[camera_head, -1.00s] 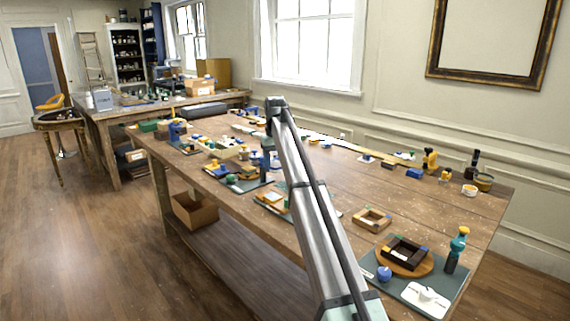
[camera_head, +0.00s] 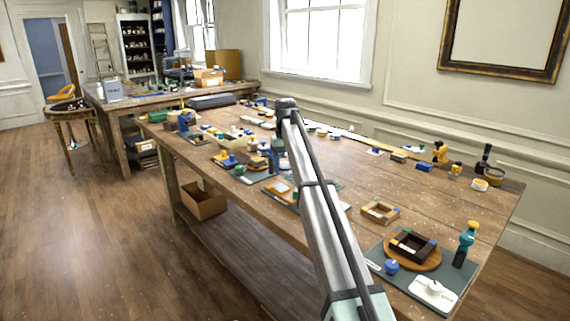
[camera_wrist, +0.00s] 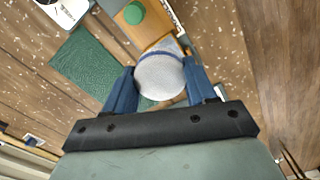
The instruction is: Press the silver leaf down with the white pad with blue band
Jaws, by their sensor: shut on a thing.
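In the wrist view, my gripper (camera_wrist: 160,90) is shut on the white pad with blue band (camera_wrist: 160,78), its blue fingers on either side of the pad's round pale face. The blue band shows along the pad's far edge. The pad overlaps the near end of an orange-brown board (camera_wrist: 155,38) in this view; I cannot tell whether they touch. In the head view, my gripper (camera_head: 277,155) hangs over the middle of the long table, partly hidden by my arm. I cannot make out the silver leaf in either view.
A round green knob (camera_wrist: 134,13) sits on the board beyond the pad. A green mat (camera_wrist: 85,72) and a white object (camera_wrist: 66,10) lie to the left. The long table (camera_head: 345,185) carries several small tools and a dark square frame (camera_head: 412,245) at the right.

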